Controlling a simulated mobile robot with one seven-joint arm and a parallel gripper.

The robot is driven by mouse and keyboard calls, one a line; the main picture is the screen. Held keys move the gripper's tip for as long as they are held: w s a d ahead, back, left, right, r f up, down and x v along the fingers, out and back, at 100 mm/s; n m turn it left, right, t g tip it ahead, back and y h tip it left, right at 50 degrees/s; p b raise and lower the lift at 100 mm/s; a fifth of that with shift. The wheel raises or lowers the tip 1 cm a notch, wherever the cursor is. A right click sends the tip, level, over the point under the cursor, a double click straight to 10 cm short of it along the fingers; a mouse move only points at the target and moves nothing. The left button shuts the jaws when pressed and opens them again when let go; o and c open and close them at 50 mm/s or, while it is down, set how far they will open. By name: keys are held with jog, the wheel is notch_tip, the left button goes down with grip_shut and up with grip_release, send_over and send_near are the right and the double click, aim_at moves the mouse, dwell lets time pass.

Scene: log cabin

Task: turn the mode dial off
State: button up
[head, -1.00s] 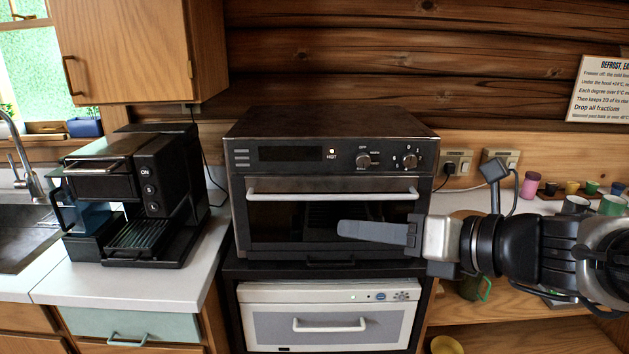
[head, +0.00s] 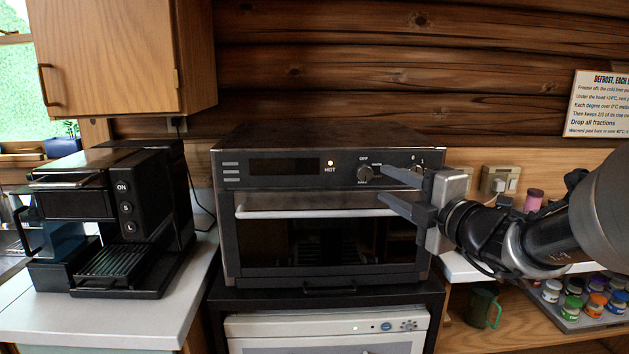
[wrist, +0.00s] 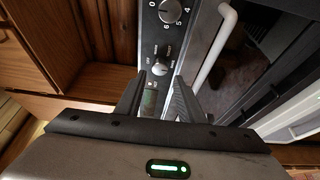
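The toaster oven (head: 318,205) stands in the middle of the head view, with a HOT lamp lit near its display. The mode dial (head: 366,173), marked OFF above, is on its upper right face. In the wrist view the mode dial (wrist: 160,68) is just beyond the two fingertips, lined up with the gap. The exact pointer setting is too small to tell. My gripper (head: 381,184) is open and empty, its fingers spread in front of the panel just right of the dial. A second, numbered dial (wrist: 170,10) is partly hidden by my gripper in the head view.
The oven's bar handle (head: 310,206) runs below the dials and lies right of my fingers in the wrist view. A coffee machine (head: 112,220) stands left, a white appliance (head: 325,327) below. Paint jars (head: 597,303) and a green mug (head: 483,307) sit on the right shelf.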

aim_at(367, 174)
jog(key=x, duration=0.6)
jog(key=shift+w+a+b, duration=0.2)
jog(key=shift+w+b, duration=0.1)
jog(key=c, duration=0.8)
